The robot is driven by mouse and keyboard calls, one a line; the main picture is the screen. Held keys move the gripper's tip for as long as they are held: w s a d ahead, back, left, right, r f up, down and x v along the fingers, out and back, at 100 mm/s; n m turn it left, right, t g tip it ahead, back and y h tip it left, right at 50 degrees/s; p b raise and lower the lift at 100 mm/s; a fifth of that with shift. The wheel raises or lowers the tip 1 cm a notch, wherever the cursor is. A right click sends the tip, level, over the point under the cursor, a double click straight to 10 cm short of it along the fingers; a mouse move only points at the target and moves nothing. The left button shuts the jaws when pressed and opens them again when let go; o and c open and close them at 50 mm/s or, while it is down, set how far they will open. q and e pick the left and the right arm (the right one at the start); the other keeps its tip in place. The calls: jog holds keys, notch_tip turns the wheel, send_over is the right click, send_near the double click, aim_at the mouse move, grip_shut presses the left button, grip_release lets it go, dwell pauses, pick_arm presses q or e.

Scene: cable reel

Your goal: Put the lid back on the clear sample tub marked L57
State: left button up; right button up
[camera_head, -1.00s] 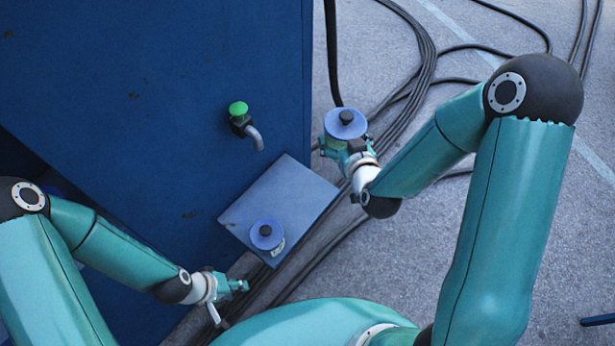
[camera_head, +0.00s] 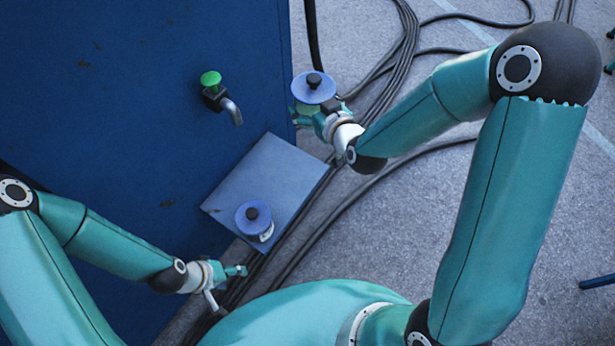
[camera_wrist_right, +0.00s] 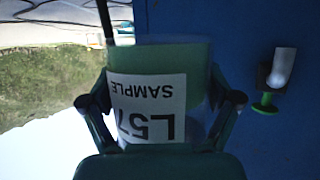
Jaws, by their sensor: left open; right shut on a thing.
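My right gripper (camera_head: 322,117) is shut on the clear sample tub (camera_wrist_right: 187,95), held in the air beside the blue cabinet. Its white label reads L57 SAMPLE, upside down in the right wrist view, and it has greenish contents. In the head view a blue lid (camera_head: 301,91) with a black knob sits over this tub; I cannot tell whether it is fully seated. The lid's end is hidden in the wrist view. My left gripper (camera_head: 236,271) is open and empty, low beside the shelf's near corner.
A second blue-lidded tub (camera_head: 266,232) with a white label stands on the blue-grey shelf (camera_head: 272,169); its marking is unreadable. A tap with a green knob (camera_head: 210,78) and grey spout juts from the blue cabinet (camera_head: 130,120). Black cables (camera_head: 395,75) lie on the grey floor.

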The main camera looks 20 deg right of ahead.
notch_tip(320, 180, down, 6)
jog(key=w+n+y+b, duration=0.1)
jog(key=n+y+b, duration=0.1)
jog(key=b, duration=1)
jog(key=shift+w+a+f+g+y, duration=0.15)
jog(key=shift+w+a+g+y, duration=0.15)
jog(key=shift+w+a+y, duration=0.1)
notch_tip(320, 180, down, 16)
jog(key=b, duration=0.3)
jog(key=shift+b, duration=0.35)
jog(key=shift+f+b, duration=0.55)
jog(key=shift+f, duration=1.5)
